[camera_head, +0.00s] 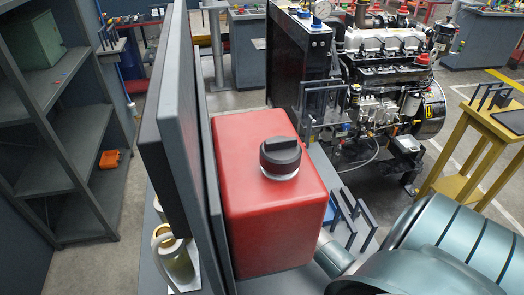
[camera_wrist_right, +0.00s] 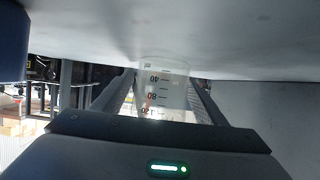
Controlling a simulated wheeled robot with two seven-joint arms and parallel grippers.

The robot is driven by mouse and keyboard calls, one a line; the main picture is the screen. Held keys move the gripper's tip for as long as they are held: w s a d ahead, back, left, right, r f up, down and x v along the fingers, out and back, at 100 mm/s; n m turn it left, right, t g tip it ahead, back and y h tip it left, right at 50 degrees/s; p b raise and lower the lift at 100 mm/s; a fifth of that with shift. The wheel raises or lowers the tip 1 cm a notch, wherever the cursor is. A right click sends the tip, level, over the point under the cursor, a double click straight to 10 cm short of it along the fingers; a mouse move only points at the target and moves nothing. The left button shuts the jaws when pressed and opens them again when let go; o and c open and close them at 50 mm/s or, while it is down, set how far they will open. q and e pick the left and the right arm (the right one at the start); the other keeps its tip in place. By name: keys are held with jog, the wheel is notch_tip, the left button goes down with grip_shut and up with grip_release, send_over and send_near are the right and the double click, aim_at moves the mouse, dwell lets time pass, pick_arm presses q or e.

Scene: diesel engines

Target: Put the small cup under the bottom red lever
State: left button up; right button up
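In the right wrist view, a small clear cup (camera_wrist_right: 164,92) with printed volume marks is between the two fingers of my right gripper (camera_wrist_right: 162,88). The fingers meet the cup's sides, and the gripper looks shut on it. A pale, smooth surface lies close along the top of that view; I cannot tell what it belongs to. No red lever can be made out in either view. My left gripper is not in view.
A red tank (camera_head: 262,215) with a black cap (camera_head: 281,156) stands against upright grey panels (camera_head: 190,120). Pale jugs (camera_head: 175,258) stand left of the panels. A diesel engine (camera_head: 385,85) is behind. A yellow stand (camera_head: 465,165) is at right, grey shelves (camera_head: 65,140) at left.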

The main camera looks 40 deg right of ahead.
jog(key=shift+r, duration=0.15)
jog(key=shift+s+a, duration=0.15)
jog(key=shift+s, duration=0.05)
jog(key=s+a+b, duration=0.1)
jog(key=s+a, duration=0.1)
jog(key=s, duration=0.2)
jog(key=s+a, duration=0.2)
jog(key=s, duration=0.2)
jog(key=s+a+r+b, duration=0.1)
jog(key=s+a, duration=0.1)
jog(key=s, duration=0.2)
jog(key=shift+s+a+r+b, duration=0.1)
jog(key=shift+s+a+b, duration=0.2)
jog(key=shift+s, duration=0.05)
